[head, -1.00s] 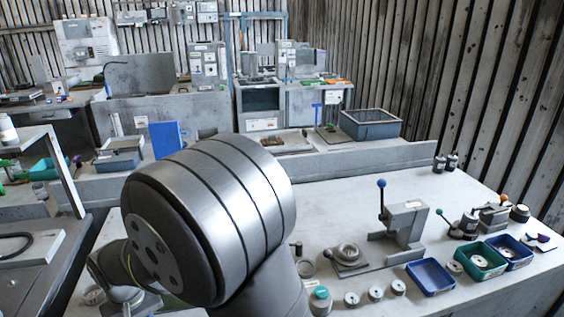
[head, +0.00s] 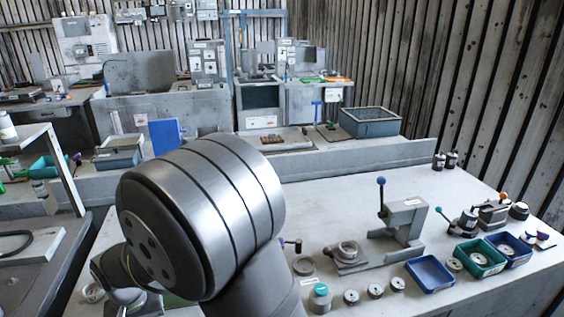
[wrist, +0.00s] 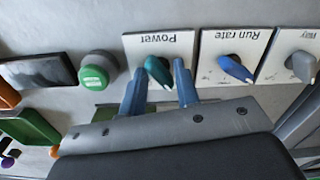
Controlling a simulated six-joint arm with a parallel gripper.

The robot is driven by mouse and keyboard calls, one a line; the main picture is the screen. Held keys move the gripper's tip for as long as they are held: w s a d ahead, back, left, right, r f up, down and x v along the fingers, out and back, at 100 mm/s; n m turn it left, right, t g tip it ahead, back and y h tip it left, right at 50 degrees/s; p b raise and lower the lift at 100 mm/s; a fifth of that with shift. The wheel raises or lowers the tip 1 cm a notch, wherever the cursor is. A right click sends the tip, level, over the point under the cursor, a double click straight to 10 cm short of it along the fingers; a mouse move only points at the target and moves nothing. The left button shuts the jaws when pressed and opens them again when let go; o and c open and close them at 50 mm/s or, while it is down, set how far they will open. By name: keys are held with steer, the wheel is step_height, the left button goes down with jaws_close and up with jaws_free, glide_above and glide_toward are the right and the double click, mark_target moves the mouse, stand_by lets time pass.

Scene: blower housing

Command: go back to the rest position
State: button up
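In the wrist view my gripper (wrist: 160,93) has its two blue fingers apart, one on each side of a teal knob (wrist: 158,70) on the panel marked "Power" (wrist: 185,48). Gaps show between the knob and the fingers, though the depth between them is hard to tell. Nothing is held. In the head view my large grey arm link fills the lower left and middle, and my gripper is hidden there.
Wrist view: a blue knob (wrist: 235,69) on the "Run rate" panel, a grey knob (wrist: 302,66) and a green-capped button (wrist: 95,76) are close by. Head view: a lever press (head: 406,228), ring fixture (head: 347,258) and blue tray (head: 431,273) stand right of my arm.

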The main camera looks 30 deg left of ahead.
steer(key=m, duration=0.4)
steer(key=shift+r+n, duration=0.4)
steer(key=shift+n, duration=0.45)
steer(key=shift+r+n, duration=0.4)
steer(key=shift+n, duration=0.45)
stand_by(0.3)
steer(key=o, duration=0.3)
